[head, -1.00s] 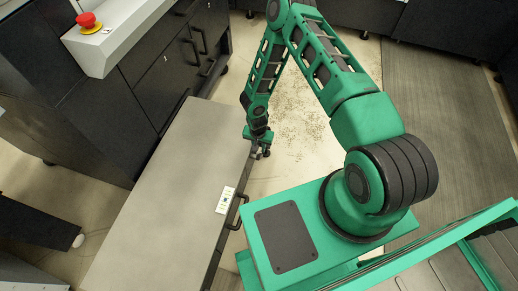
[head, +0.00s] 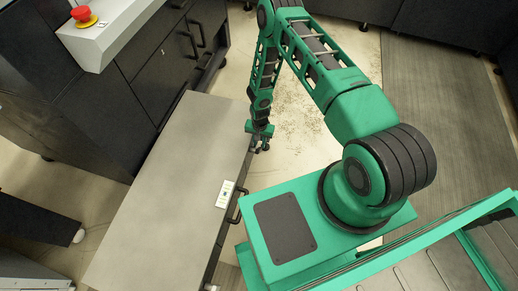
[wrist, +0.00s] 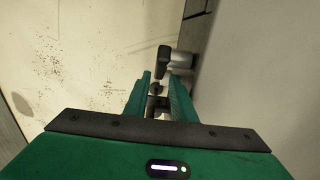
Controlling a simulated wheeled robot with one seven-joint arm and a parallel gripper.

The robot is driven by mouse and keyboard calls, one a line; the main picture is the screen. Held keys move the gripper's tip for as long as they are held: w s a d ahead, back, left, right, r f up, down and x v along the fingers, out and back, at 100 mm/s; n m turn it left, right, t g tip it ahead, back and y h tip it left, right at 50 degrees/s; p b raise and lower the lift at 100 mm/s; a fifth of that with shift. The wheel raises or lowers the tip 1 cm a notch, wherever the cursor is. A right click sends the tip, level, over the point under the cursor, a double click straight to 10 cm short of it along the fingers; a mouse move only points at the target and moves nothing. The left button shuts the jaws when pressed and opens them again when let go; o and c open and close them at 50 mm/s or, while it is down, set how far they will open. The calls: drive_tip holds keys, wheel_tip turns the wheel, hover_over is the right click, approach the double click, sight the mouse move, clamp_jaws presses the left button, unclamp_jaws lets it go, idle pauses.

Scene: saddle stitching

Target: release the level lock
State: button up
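The level lock appears to be a dark lever (wrist: 164,59) on a short metal shaft (wrist: 181,60), sticking out from the side of the grey table. My gripper (wrist: 160,78) points at it in the wrist view. Its two green fingers are apart, with the lever just beyond their tips. I cannot tell whether the fingertips touch it. In the head view my gripper (head: 261,142) hangs beside the right edge of the grey-topped table (head: 160,190), near its far end. The lever is too small to make out there.
A dark handle (head: 236,207) and a small label panel (head: 226,193) are on the table's right side. A dark cabinet (head: 165,75) stands at the back left, with a red stop button (head: 83,14) on the light ledge. Speckled open floor (head: 300,120) lies right of my gripper.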

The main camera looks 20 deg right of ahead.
wheel_tip(320, 180, down, 6)
drive_tip(key=shift+r, duration=0.15)
idle(0.3)
clamp_jaws()
